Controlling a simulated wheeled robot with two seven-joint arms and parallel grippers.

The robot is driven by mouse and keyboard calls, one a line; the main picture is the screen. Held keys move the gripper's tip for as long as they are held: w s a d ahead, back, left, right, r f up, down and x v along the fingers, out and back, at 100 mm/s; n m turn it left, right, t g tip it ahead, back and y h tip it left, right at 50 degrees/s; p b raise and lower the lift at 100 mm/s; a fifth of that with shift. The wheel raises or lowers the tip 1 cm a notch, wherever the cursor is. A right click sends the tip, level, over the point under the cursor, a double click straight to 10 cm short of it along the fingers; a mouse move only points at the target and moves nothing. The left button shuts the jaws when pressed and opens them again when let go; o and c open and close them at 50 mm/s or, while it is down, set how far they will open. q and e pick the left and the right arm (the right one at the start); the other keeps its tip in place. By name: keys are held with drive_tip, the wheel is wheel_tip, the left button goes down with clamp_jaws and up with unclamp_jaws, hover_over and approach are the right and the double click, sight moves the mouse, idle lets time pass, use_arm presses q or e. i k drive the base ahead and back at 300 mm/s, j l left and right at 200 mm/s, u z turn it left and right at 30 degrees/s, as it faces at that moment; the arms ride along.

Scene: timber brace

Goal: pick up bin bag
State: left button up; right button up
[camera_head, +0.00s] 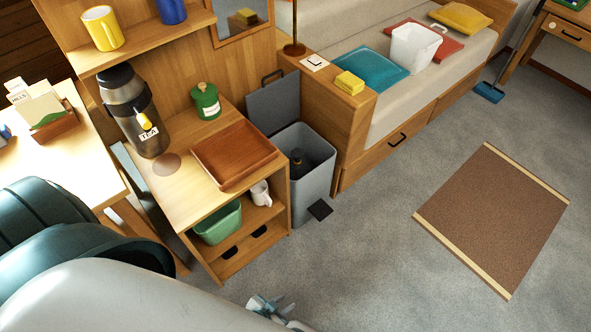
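A grey pedal bin (312,187) stands on the floor between the low wooden cabinet and the bench, with its lid (273,103) tipped up against the wood behind it. Inside the bin is a dark bin bag (313,161) with a knotted-looking tuft near its middle left, sitting below the rim. My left gripper (270,306) shows only in part at the bottom edge, below and in front of the bin and well apart from it. I cannot tell whether its fingers are open. My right gripper is not in view.
The wooden cabinet (176,183) left of the bin holds a brown tray (233,153), a tea urn (130,110) and a green canister (206,101). The bench end (338,115) closes in on the right. Grey carpet in front is clear up to a brown mat (492,220).

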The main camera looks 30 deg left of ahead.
sight(300, 165)
drive_tip(key=i+l+u, duration=0.15)
drive_tip(key=i+u, duration=0.2)
drive_tip(key=i, duration=0.15)
drive_tip(key=i+l+u, duration=0.75)
drive_tip(key=i, duration=0.15)
